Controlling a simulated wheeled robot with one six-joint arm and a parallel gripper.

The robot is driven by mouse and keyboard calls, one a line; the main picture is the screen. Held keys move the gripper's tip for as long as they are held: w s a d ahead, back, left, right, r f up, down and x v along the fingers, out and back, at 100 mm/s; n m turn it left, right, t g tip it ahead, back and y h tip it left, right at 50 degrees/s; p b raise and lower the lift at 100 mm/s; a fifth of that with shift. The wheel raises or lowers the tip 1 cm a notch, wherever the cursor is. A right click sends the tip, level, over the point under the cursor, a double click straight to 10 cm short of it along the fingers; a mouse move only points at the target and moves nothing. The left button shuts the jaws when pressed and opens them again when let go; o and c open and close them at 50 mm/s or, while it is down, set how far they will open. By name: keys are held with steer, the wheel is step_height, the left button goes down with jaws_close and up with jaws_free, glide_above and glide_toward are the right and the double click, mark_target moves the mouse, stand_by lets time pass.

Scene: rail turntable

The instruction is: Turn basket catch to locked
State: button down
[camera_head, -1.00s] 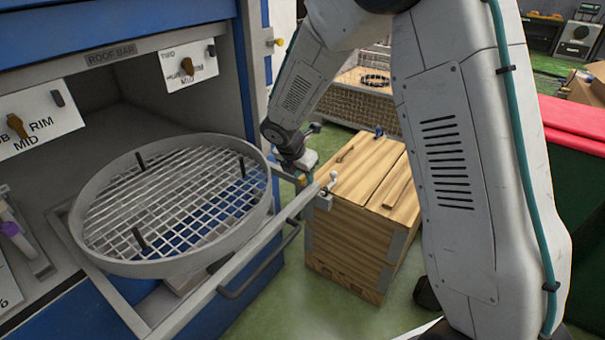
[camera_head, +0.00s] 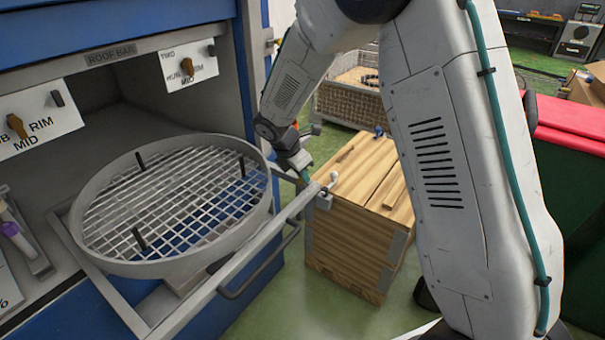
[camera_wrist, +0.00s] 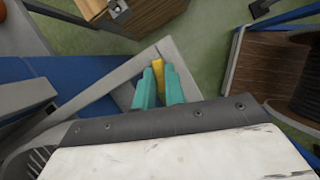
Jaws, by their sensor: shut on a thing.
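A round grey basket (camera_head: 90,225) with a wire mesh floor sits on a pulled-out drawer frame (camera_head: 185,312). My gripper (camera_head: 305,176) is at the frame's far right corner, beside the basket rim; the arm partly hides that spot. In the wrist view, my gripper's two teal fingers (camera_wrist: 159,86) are closed around a small yellow piece (camera_wrist: 158,66), which looks like the catch handle at the frame corner. The fingers hide much of it, and I cannot read its position or any locked mark.
A wooden crate (camera_head: 345,250) stands close to the right of the frame corner, with a silver fitting (camera_head: 325,198) between them. A drawer handle (camera_head: 262,268) sticks out in front. Green floor is open at the front.

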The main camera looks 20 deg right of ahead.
steer(key=m+g, duration=0.1)
steer(key=m, duration=0.2)
steer(key=shift+w+m, duration=0.15)
steer(key=shift+m, duration=0.25)
steer(key=m+g, duration=0.1)
steer(key=m, duration=0.2)
steer(key=shift+m+g, duration=0.3)
steer(key=shift+g, duration=0.1)
steer(key=m+g+y, duration=0.1)
steer(key=m, duration=0.2)
steer(key=m+g, duration=0.1)
steer(key=m, duration=0.2)
steer(key=shift+w+m+y, duration=0.2)
steer(key=shift+m+y, duration=0.2)
steer(key=shift+d, duration=0.1)
steer(key=c, duration=1.5)
jaws_free()
steer(key=shift+o, duration=0.2)
steer(key=shift+r, duration=0.1)
steer(key=v, duration=0.7)
steer(key=shift+w+r, duration=0.25)
steer(key=shift+r, duration=0.05)
